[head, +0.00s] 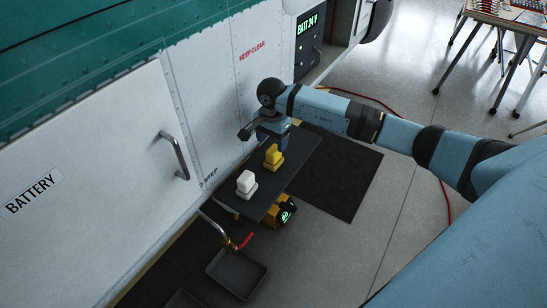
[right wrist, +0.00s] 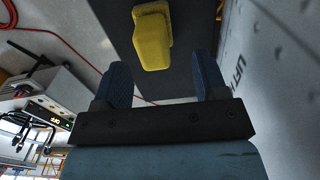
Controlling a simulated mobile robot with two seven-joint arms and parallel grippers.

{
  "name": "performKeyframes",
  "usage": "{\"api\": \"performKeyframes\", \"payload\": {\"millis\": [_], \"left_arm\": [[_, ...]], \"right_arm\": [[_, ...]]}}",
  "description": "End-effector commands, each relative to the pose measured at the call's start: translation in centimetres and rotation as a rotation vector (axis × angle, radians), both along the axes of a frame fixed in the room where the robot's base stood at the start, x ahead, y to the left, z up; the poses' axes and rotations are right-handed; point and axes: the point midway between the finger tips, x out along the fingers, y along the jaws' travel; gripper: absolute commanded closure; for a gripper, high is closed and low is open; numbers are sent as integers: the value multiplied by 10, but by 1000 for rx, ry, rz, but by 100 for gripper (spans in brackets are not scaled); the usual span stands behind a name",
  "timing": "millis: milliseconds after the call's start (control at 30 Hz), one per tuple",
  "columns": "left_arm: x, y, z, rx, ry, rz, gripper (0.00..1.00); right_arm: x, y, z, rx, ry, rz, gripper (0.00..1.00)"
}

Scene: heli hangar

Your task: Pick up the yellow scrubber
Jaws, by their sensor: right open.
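The yellow scrubber (head: 273,156) stands upright on a dark narrow shelf (head: 262,207) beside the white aircraft side. It also shows in the right wrist view (right wrist: 153,40), beyond the fingertips and roughly between them, with clear space at both sides. My right gripper (head: 268,132) is just behind the scrubber in the head view. In the right wrist view its two blue fingers (right wrist: 161,75) are wide apart with nothing between them. The gripper's fingertips are hard to make out in the head view. My left gripper is not in view.
A white scrubber-like block (head: 246,184) stands on the same shelf, nearer. The aircraft panel with a door handle (head: 174,155) rises close on the left. A grey tray (head: 238,273) and a yellow-black device (head: 285,213) sit below. A wheeled table (head: 510,15) is far right.

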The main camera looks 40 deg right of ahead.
Motion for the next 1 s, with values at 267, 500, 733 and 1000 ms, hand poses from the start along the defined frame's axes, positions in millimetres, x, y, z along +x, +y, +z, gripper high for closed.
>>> {"api": "performKeyframes", "payload": {"millis": [267, 500, 733, 1000], "left_arm": [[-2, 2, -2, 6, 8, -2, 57], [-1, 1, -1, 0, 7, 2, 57], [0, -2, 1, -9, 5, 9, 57], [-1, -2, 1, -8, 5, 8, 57]], "right_arm": [[-8, 0, -29, 3, 4, -1, 34], [-8, -1, -54, 2, 0, -1, 34], [-7, -1, -55, 2, -2, 0, 34], [-8, -1, -55, 1, -1, -1, 87]]}}
